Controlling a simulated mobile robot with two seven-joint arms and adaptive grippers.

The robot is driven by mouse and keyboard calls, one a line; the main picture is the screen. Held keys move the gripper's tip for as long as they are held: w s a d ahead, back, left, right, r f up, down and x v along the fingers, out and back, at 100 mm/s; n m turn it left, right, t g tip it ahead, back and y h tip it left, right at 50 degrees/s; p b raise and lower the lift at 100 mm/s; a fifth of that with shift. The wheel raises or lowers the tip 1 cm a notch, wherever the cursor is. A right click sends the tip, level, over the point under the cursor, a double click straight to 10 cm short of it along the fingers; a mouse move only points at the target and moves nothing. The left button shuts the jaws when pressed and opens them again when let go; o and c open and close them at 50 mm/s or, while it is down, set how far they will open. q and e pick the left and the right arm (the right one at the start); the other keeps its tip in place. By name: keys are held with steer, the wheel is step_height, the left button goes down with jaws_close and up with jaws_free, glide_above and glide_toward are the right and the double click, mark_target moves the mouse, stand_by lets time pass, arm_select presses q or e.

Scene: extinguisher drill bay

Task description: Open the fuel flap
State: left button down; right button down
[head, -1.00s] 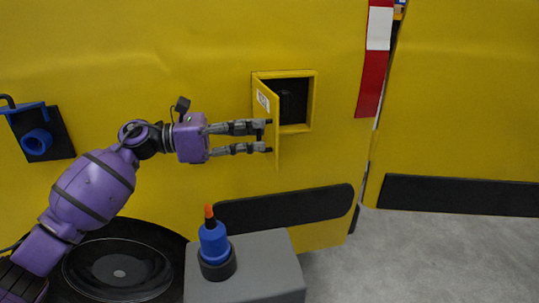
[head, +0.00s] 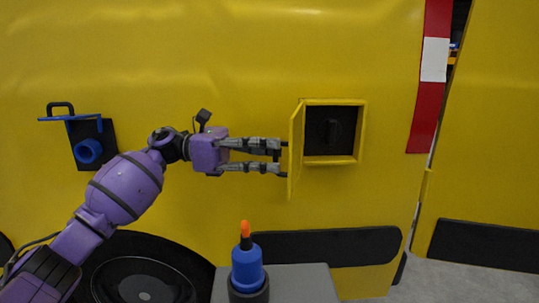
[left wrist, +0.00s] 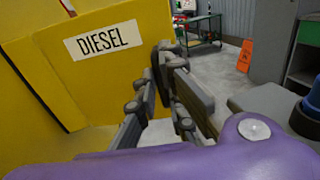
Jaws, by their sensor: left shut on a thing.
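The yellow fuel flap (head: 296,152) stands swung out, nearly edge-on in the head view, at the left side of its square opening (head: 336,158). A dark filler cap (head: 332,132) shows inside. In the left wrist view the flap (left wrist: 55,90) fills the left part and carries a white DIESEL label (left wrist: 103,40). My left gripper (head: 283,158) reaches in from the left with its fingertips at the flap's outer edge. It is shut on the flap; the exact contact is hard to see. It also shows in the left wrist view (left wrist: 163,85). My right gripper is out of view.
A blue nozzle-like item with an orange tip (head: 248,268) stands on a grey box (head: 312,285) below the flap. A blue fitting with a handle (head: 88,150) is on the yellow panel at left. An orange floor sign (left wrist: 245,55) stands behind.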

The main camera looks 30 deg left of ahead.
arm_select(q)
steer(key=shift+w+a+r, duration=0.2)
steer(key=shift+r, duration=0.05)
steer(key=c, duration=2.1)
jaws_free()
steer(key=shift+o, duration=1.2)
steer(key=shift+w+f, duration=0.1)
steer(key=v, duration=1.1)
steer(key=shift+s+a, duration=0.25)
steer(key=shift+a, duration=0.1)
